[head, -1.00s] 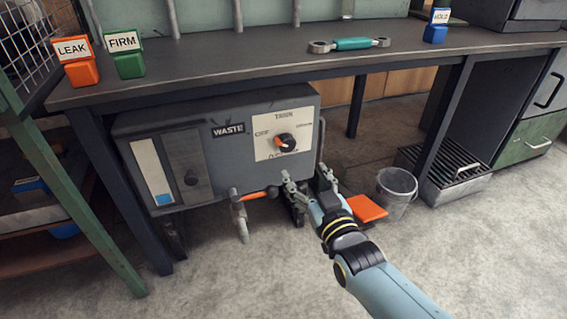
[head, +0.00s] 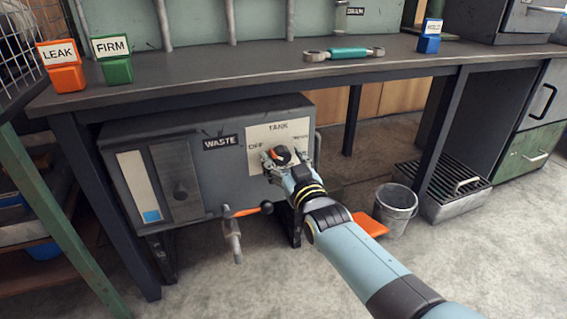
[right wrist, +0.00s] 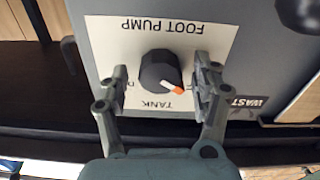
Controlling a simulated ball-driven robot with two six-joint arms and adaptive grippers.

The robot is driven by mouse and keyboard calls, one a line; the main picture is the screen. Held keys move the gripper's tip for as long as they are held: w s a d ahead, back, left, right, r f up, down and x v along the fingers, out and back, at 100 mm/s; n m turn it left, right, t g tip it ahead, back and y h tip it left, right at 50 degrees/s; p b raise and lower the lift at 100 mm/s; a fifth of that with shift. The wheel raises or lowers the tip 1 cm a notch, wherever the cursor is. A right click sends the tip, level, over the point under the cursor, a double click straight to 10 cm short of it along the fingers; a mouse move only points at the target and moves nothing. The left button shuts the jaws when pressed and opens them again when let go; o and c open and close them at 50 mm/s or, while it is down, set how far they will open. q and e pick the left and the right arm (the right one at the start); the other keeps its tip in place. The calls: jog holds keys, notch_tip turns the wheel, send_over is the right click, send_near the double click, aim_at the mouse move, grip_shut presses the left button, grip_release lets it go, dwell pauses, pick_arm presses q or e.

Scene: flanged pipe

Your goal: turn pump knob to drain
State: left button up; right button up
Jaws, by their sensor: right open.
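The pump knob (head: 281,154) is dark and round, on a cream plate on the front of a grey box (head: 205,183) under the bench. In the right wrist view, which is upside down, the knob (right wrist: 160,70) has an orange pointer toward the lower right, near the TANK word. A "D" shows left of the knob; the label at right is hidden by a finger. My right gripper (right wrist: 162,80) is open, its fingers on either side of the knob; contact is unclear. It also shows at the plate in the head view (head: 286,163). My left gripper is out of view.
An orange pedal (head: 370,224) and a bucket (head: 396,207) stand on the floor to the right. The bench (head: 200,68) overhangs the box. LEAK (head: 63,68) and FIRM (head: 112,60) blocks sit on it.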

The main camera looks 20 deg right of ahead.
jog(key=shift+w, duration=0.1)
jog(key=shift+c, duration=0.2)
jog(key=c, duration=1.1)
